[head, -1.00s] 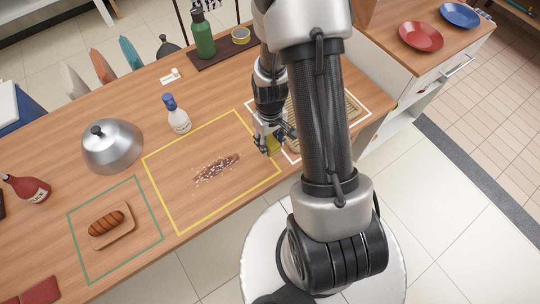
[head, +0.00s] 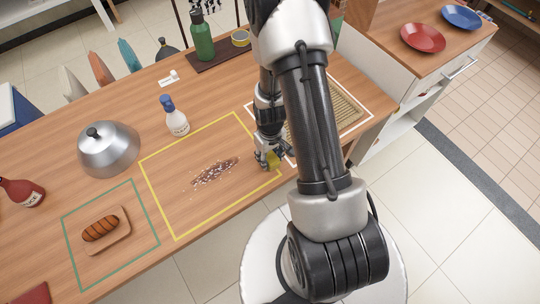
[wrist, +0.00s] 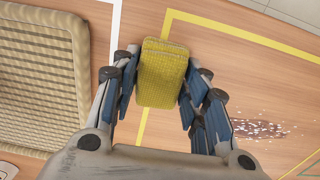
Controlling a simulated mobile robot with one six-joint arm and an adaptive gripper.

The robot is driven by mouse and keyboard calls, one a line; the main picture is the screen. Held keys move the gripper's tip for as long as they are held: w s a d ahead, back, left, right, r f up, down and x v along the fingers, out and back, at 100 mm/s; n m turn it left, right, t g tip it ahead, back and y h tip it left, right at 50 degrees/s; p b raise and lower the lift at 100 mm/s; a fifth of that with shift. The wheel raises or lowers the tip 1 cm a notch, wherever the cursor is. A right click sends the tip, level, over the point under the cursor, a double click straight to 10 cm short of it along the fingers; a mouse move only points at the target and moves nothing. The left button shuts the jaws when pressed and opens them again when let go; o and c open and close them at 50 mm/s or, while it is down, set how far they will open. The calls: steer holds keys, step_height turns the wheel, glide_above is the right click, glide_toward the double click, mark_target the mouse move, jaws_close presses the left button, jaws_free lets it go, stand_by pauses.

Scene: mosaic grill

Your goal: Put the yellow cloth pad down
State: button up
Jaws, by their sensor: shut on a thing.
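The yellow cloth pad (wrist: 162,72) is between the fingers of my gripper (wrist: 160,85) in the wrist view. My gripper is shut on it. In the head view the pad (head: 274,158) shows only in part below my gripper (head: 268,160), at the right end of the yellow outline. I cannot tell whether the pad touches the table. A dark smear with white grains (head: 215,171) lies inside the yellow outline, left of my gripper; it also shows at the right of the wrist view (wrist: 258,129).
A woven mat (wrist: 38,75) lies in a white outline beside my gripper. Bare wood surrounds the smear.

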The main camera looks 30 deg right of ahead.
steer(key=o, duration=0.9)
steer(key=shift+o, duration=0.2)
step_height(320, 180, up, 12)
steer(key=p, duration=0.4)
step_height(320, 180, up, 10)
steer(key=t, duration=0.1)
glide_above(270, 156)
steer(key=a, duration=0.2)
steer(key=s+a+r+t, duration=0.1)
steer(key=s+a+r, duration=0.3)
steer(key=r, duration=0.6)
steer(key=s+a+r+t, duration=0.2)
steer(key=s+a+r, duration=0.2)
steer(key=s+r, duration=0.5)
steer(key=shift+s+a+r+t, duration=0.3)
steer(key=shift+a+r, duration=0.05)
steer(key=shift+r, duration=0.35)
